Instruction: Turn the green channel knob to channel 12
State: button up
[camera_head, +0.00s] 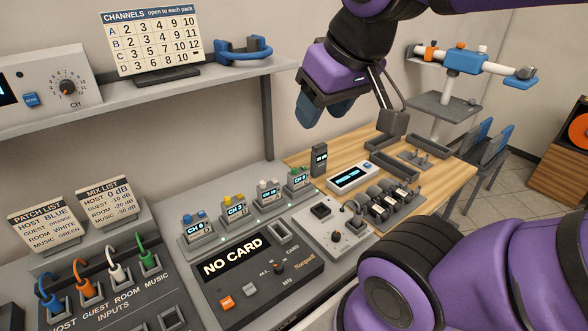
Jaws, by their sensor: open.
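The green channel knob (295,172) sits on top of a small grey pack at the right end of a row of packs. The display (300,182) below it is lit and starts with CH, but its number is too small to read surely. My gripper (326,112) hangs above and to the right of the green knob, near the wall. Its blue-tipped fingers are open and empty, apart from the knob. The channels card (154,39) stands on the shelf with lettered rows of numbers, 12 among them.
The NO CARD recorder (250,278) lies in front. A dark handheld unit (319,159) stands close on the right. The shelf (150,95) overhangs the back left.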

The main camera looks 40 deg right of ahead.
jog(key=w+d+n+g, duration=0.1)
jog(key=w+d+n, duration=0.2)
jog(key=w, duration=0.7)
jog(key=n+g, duration=0.4)
jog(key=n, duration=0.6)
send_over(294, 168)
notch_tip(294, 168, down, 29)
notch_tip(294, 168, down, 10)
jog(key=shift+r, duration=0.15)
grip_shut()
